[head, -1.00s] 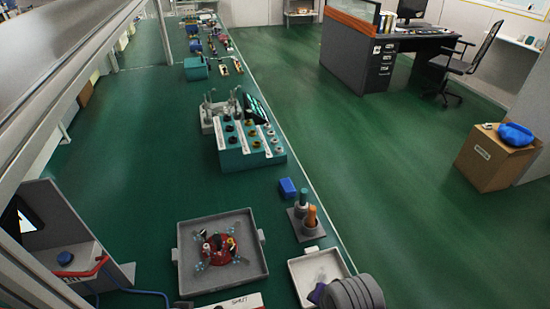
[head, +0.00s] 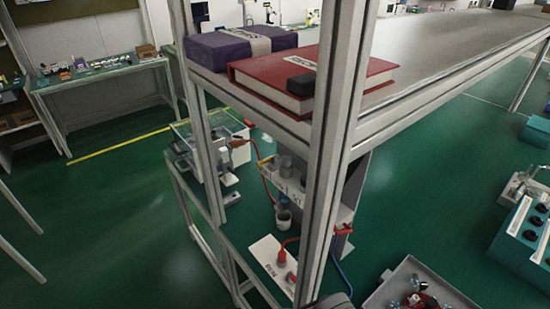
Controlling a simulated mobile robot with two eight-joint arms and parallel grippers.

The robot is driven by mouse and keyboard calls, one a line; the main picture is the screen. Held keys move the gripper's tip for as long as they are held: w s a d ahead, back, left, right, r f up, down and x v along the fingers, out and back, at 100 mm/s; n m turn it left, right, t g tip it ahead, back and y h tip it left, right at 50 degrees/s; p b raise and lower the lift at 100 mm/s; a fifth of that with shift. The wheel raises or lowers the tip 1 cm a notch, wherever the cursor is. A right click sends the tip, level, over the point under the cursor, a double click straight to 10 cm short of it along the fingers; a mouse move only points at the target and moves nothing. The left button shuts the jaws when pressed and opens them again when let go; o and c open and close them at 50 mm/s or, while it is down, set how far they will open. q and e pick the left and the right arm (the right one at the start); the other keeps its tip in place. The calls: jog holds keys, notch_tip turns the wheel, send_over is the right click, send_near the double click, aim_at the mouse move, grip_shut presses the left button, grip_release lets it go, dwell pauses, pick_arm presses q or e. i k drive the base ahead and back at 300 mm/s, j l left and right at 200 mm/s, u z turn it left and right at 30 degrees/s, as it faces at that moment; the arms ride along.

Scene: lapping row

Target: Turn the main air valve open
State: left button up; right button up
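No part is clearly readable as the main air valve. A red lever-like part (head: 343,230) shows behind the shelf post, beside a grey upright panel, with a blue hose below it. A white labelled plate (head: 268,262) carries a red fitting (head: 281,257) with a red cable or hose; the post hides part of this area. I cannot tell whether either is the valve or how it is set. Neither gripper is in view.
A metal frame post (head: 338,150) stands close in front. The shelf (head: 440,65) holds a red binder (head: 310,80) and a purple box (head: 240,45). A grey tray (head: 385,293) and a teal block (head: 520,240) lie right. Open green floor (head: 110,215) lies left.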

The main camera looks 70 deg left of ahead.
aim_at(270, 160)
jog(key=u, duration=2.4)
jog(key=j+u, duration=0.1)
jog(key=j, duration=0.35)
jog(key=i+j+u, duration=0.1)
jog(key=j, duration=0.35)
jog(key=i+j+u, duration=0.15)
jog(key=j, duration=0.3)
